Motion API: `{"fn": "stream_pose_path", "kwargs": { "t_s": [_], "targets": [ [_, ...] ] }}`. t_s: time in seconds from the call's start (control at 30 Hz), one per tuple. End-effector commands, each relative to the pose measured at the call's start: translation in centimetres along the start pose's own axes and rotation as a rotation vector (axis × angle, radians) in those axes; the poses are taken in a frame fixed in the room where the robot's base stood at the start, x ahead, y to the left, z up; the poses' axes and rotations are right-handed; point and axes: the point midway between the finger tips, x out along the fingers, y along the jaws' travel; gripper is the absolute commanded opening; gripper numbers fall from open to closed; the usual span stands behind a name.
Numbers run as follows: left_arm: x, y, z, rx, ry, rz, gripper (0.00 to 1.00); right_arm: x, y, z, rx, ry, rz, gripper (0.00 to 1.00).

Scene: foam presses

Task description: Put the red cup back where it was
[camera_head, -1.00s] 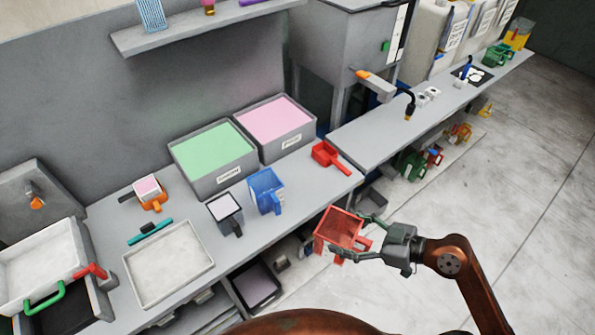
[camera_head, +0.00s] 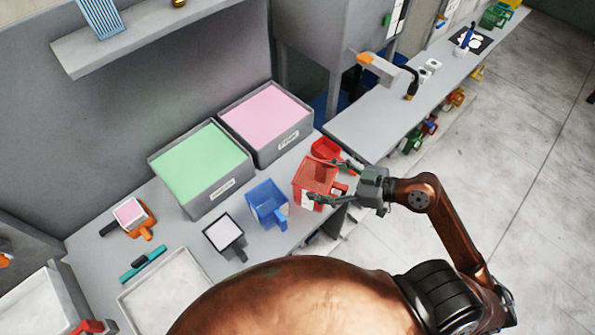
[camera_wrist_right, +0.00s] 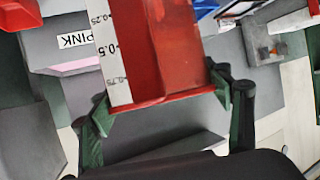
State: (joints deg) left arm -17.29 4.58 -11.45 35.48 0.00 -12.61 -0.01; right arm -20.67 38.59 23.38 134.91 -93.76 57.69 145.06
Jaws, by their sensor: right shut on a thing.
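The red cup (camera_head: 312,175) is a clear red measuring cup with a white scale strip. It is at the bench's front edge, between the blue cup (camera_head: 266,203) and the red scoop (camera_head: 325,149). I cannot tell whether it touches the bench. My right gripper (camera_head: 333,182) comes from the right and is shut on the cup, one finger on each side. In the right wrist view the cup (camera_wrist_right: 180,50) fills the top middle between the green fingers (camera_wrist_right: 160,108). My left gripper is not in view.
The grey bench (camera_head: 185,235) also holds a green-foam bin (camera_head: 205,195), a pink-foam bin (camera_head: 290,135), a small dark-handled cup (camera_head: 225,233) and an orange cup (camera_head: 140,222). Bare bench shows around the blue cup. A second bench (camera_head: 365,125) stands to the right.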

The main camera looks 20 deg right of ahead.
Motion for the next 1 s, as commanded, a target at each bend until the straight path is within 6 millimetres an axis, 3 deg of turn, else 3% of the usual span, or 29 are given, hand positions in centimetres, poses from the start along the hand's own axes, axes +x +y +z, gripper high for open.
{"fn": "stream_pose_path", "kwargs": {
  "t_s": [0.27, 0.5, 0.83, 1.0],
  "targets": [
    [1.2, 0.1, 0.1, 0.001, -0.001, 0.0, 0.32, 5.8, 4.5, 0.9, 0.002, 0.003, 0.002, 0.33],
    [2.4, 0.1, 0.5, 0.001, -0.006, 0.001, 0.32, 9.9, 6.6, 3.6, 0.003, 0.001, -0.001, 0.33],
    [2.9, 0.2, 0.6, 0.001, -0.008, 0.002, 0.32, 11.9, 7.7, 4.9, 0.0, 0.002, -0.002, 0.33],
    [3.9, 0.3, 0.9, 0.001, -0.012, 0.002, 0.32, 12.9, 7.7, 7.4, 0.003, 0.0, -0.001, 0.33]
  ]
}}
